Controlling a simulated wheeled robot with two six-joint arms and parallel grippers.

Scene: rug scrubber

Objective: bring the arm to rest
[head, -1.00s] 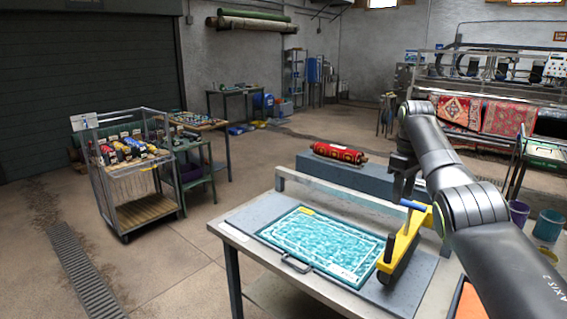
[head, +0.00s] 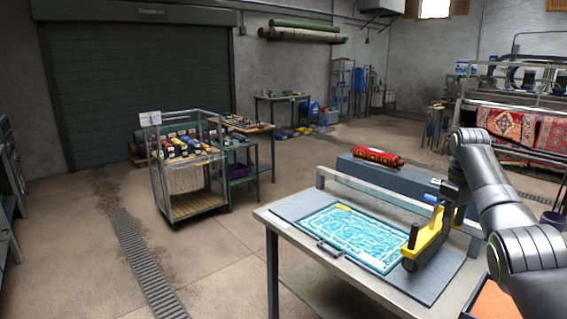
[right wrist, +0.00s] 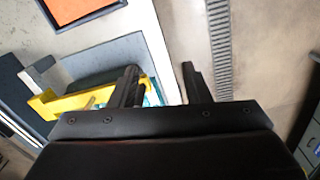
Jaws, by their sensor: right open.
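My right gripper (head: 452,192) is above the right part of the work table, just right of the scrubber's blue grip. In the right wrist view its two dark fingers (right wrist: 160,85) are apart with nothing held between them. The yellow scrubber (head: 428,238) with blue and black grips stands at the right edge of the turquoise patterned rug panel (head: 350,236). In the right wrist view the scrubber (right wrist: 60,103) lies left of the fingers, partly hidden behind one. I cannot tell whether a finger touches it. My left gripper is not in view.
The work table (head: 283,228) has a raised rail along its back edge. A grey block with a rolled red rug (head: 378,157) stands behind it. An orange tray (head: 495,303) is at front right. A wire cart (head: 188,195) stands at left; the floor between is clear.

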